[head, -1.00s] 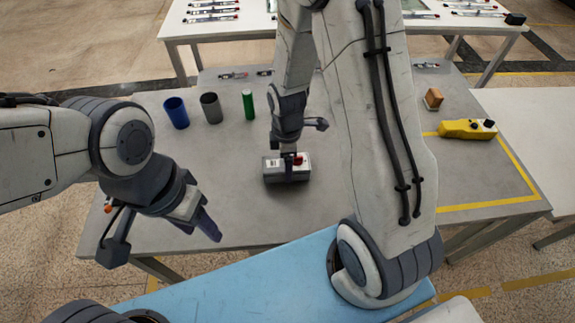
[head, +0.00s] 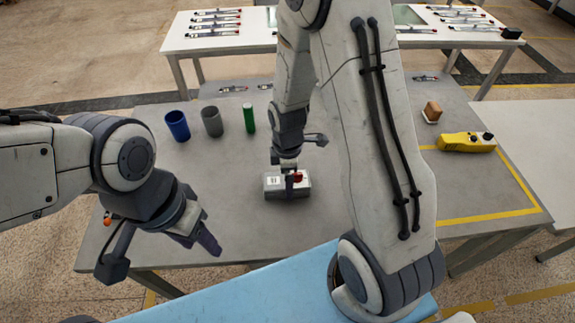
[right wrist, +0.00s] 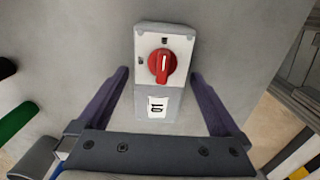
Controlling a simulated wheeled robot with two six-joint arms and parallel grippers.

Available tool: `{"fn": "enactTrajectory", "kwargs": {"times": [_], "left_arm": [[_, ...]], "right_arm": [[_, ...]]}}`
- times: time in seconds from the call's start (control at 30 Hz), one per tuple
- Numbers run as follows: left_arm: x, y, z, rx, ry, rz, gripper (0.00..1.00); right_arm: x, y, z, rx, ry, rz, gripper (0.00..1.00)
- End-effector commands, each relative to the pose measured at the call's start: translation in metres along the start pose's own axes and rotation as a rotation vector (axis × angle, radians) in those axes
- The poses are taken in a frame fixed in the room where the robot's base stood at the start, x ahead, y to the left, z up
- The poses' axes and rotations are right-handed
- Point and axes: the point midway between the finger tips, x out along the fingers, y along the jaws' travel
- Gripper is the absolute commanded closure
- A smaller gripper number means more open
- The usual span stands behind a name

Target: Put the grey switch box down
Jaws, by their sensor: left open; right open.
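The grey switch box (head: 274,186), with a red rotary knob and a white label, lies on the grey table (head: 235,225). It also shows in the right wrist view (right wrist: 173,105), face toward the camera. My right gripper (head: 288,172) is directly over the box. In the right wrist view its two dark fingers (right wrist: 165,90) stand open on either side of the box, with gaps between them and its sides. My left gripper (head: 205,240) is open and empty over the table's front left part, away from the box.
A blue cup (head: 177,126), a grey cup (head: 212,121) and a green cylinder (head: 248,118) stand behind left of the box. A yellow pendant (head: 466,142) and a brown block (head: 432,110) lie at the right. The table's middle left is clear.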

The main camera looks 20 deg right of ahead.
Motion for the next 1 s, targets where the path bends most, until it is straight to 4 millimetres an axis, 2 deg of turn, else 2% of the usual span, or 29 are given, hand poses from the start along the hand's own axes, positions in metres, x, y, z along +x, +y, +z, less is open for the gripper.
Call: {"fn": "enactTrajectory", "kwargs": {"times": [0.4,0.67,0.77,0.87,0.9,1.0], "left_arm": [[-0.002,0.000,0.000,0.000,0.000,0.000,0.50],[-0.003,0.000,0.000,0.000,0.000,0.000,0.50],[-0.003,0.000,0.000,0.000,0.000,0.000,0.50],[-0.003,0.000,0.000,0.000,0.000,0.000,0.50],[-0.003,0.000,0.000,0.000,0.000,0.000,0.50],[-0.003,0.000,0.000,0.000,0.000,0.000,0.50]], "right_arm": [[-0.086,0.001,0.000,0.000,0.002,0.007,0.00],[-0.114,-0.003,-0.004,0.008,0.002,0.004,0.00],[-0.128,-0.022,-0.021,0.063,0.012,0.009,0.00],[-0.147,-0.061,-0.048,0.177,0.030,0.011,0.00],[-0.155,-0.080,-0.057,0.231,0.038,0.008,0.00],[-0.171,-0.128,-0.071,0.372,0.059,-0.004,0.00]]}}
